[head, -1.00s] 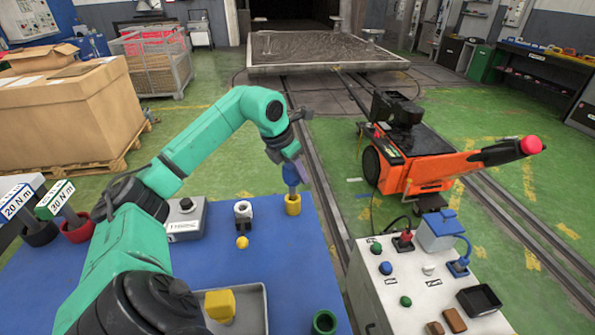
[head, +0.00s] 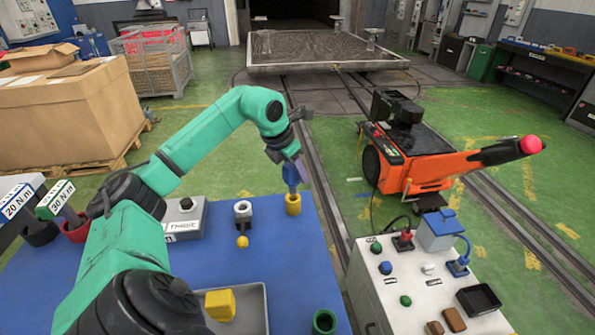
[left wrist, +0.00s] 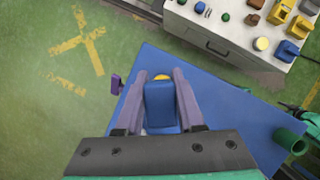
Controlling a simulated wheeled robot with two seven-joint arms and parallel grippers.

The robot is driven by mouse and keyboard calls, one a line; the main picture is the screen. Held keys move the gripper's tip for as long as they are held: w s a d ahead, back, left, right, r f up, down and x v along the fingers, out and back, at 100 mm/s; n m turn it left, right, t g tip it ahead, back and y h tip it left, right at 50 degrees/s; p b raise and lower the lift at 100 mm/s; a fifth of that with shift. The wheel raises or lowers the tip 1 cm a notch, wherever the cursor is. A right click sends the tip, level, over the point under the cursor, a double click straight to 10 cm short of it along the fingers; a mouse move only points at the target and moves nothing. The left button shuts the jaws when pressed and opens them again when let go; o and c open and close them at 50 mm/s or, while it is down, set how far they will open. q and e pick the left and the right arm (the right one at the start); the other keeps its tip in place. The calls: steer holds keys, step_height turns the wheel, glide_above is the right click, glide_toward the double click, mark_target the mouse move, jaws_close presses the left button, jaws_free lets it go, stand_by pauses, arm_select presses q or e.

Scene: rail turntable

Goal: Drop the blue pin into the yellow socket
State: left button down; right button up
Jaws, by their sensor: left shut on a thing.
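My left gripper (head: 290,162) is shut on the blue pin (head: 291,176), which points down over the yellow socket (head: 293,205) at the far right edge of the blue table. The pin's lower end is at the socket's mouth. I cannot tell whether it is inside the rim or just above it. In the left wrist view the blue pin (left wrist: 160,105) sits between both fingers. Only a sliver of the yellow socket (left wrist: 161,77) shows past it. My right gripper is not in view.
A control box (head: 385,300) stands to the right.

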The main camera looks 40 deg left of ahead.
mark_target(297, 194)
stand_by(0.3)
arm_select(q)
steer(key=shift+f+b, duration=2.3)
steer(key=shift+f, duration=0.55)
steer(key=shift+c, duration=2.2)
jaws_free()
steer(key=v, duration=1.4)
steer(key=shift+r+p, duration=0.3)
